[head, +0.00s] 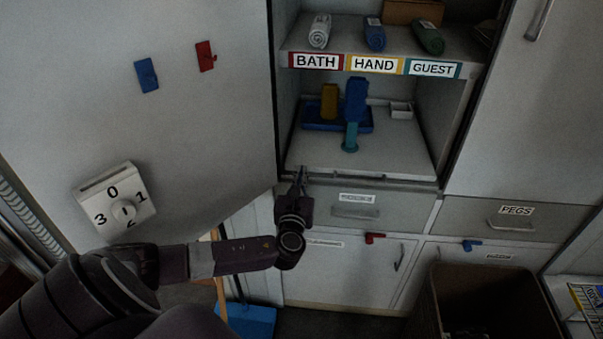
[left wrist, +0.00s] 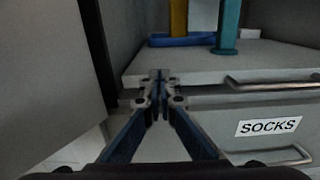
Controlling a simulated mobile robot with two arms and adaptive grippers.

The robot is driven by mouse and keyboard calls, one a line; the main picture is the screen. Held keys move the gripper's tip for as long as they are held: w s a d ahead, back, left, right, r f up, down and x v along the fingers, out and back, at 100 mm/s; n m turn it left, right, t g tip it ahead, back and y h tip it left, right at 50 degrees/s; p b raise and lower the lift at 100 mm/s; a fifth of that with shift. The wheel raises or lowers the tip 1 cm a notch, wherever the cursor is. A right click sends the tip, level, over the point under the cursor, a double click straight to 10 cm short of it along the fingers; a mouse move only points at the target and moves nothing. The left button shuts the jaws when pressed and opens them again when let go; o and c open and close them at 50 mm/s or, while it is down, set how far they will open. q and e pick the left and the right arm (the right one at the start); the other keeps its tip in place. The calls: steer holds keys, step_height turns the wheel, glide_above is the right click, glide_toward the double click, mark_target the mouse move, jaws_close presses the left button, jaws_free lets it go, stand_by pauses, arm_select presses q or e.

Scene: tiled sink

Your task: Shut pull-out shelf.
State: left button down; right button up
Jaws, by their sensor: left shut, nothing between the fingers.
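The pull-out shelf (head: 390,160) is a pale grey board in the cabinet bay under the labelled towel shelf. A blue tray (head: 312,126), yellow and blue upright items, a teal item (head: 350,137) and a small white box (head: 401,110) stand on it. In the left wrist view the shelf's front edge (left wrist: 200,77) carries a bar handle (left wrist: 275,84). My left gripper (head: 301,176) is shut and empty at the shelf's front left corner; its fingertips (left wrist: 158,76) overlap the front edge in the wrist view. I cannot tell whether they touch. My right gripper is not in view.
Drawers lie below the shelf, one labelled SOCKS (left wrist: 268,126). A dark basket (head: 490,285) stands at the lower right, and a blue bin (head: 250,320) below my arm.

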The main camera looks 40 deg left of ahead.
mark_target(303, 161)
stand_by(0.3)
arm_select(q)
steer(key=b+x, duration=0.1)
steer(key=x, duration=0.4)
steer(key=shift+w+a+b, duration=0.1)
steer(key=shift+w+b, duration=0.2)
steer(key=shift+w, duration=0.05)
steer(key=shift+a+r, duration=0.1)
steer(key=shift+r, duration=0.2)
